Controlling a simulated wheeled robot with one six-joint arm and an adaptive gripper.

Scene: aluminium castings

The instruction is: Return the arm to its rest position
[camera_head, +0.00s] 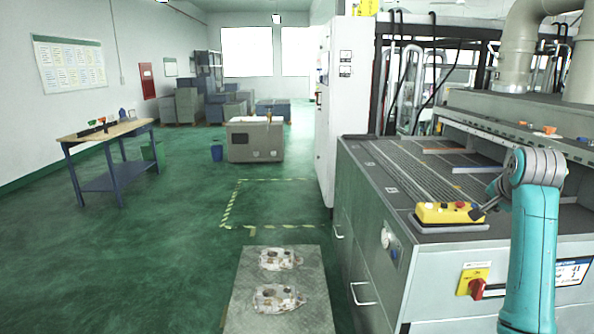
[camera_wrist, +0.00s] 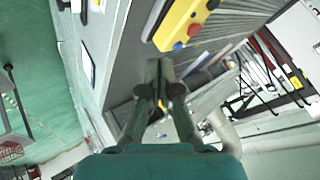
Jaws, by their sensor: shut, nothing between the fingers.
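My teal arm rises at the right of the head view, bent at its top joint. My gripper (camera_head: 482,212) shows there as a small dark shape beside the right end of a yellow control box (camera_head: 447,213). In the wrist view the fingers of my gripper (camera_wrist: 159,72) come together at their tips, with nothing held between them. The yellow box (camera_wrist: 182,25) lies beyond the tips in that view. Whether the tips touch anything cannot be told.
A grey machine with a slatted conveyor top (camera_head: 420,175) stands close on the right. A floor plate (camera_head: 250,310) carries two castings (camera_head: 280,258). A workbench (camera_head: 108,132) stands at the left, and a grey bin (camera_head: 255,140) farther back. The green floor between is clear.

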